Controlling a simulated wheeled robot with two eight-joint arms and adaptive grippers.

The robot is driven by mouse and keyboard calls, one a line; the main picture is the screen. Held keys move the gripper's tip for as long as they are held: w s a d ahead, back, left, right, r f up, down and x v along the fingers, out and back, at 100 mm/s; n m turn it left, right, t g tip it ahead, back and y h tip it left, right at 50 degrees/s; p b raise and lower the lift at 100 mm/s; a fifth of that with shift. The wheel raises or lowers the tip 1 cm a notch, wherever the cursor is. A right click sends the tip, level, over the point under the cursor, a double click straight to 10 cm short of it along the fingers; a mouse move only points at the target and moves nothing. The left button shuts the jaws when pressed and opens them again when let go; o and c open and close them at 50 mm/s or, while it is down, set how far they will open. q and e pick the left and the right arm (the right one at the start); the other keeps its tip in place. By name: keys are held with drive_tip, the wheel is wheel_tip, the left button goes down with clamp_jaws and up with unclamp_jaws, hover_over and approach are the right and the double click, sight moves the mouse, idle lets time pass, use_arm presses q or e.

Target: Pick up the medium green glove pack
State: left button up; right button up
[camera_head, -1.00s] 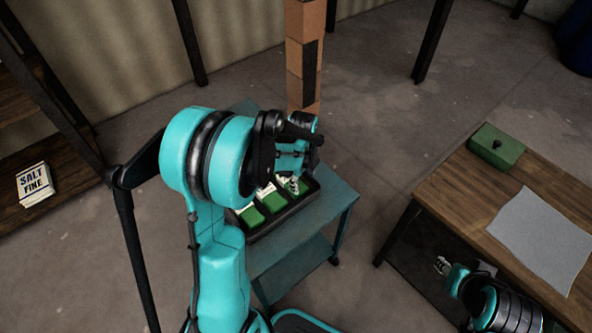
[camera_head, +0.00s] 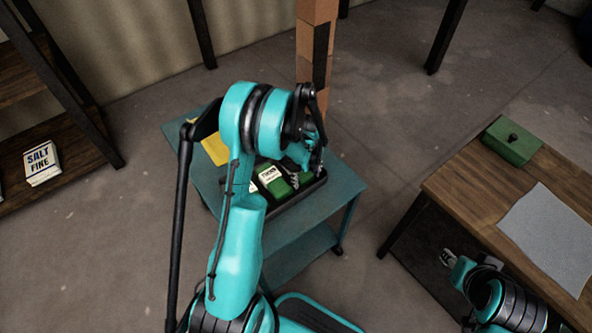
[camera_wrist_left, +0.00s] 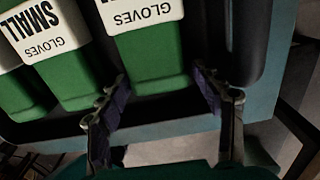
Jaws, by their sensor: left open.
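Green glove packs with white labels stand in a black tray (camera_head: 296,199) on the teal cart. One pack (camera_head: 272,182) shows beside my left gripper (camera_head: 297,172) in the head view; my arm hides others. In the left wrist view, a pack (camera_wrist_left: 152,62) labelled GLOVES has its size word cut off at the top edge. A pack left of it (camera_wrist_left: 75,85) reads SMALL, and another is partly in view at the far left. My left gripper (camera_wrist_left: 160,108) is open and empty, its fingers near the front of the GLOVES pack. My right gripper (camera_head: 447,258) is small at lower right.
The tray's dark rim lies close to my left fingers. A yellow item (camera_head: 216,149) is on the teal cart (camera_head: 335,192). A brown box stack (camera_head: 314,60) rises behind it. A wooden table (camera_head: 455,180) with a green box (camera_head: 512,141) and grey sheet (camera_head: 545,235) stands right.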

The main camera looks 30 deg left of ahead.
use_arm(q)
drive_tip(key=shift+f, duration=0.1)
drive_tip(key=c, duration=1)
drive_tip(key=shift+o, duration=0.2)
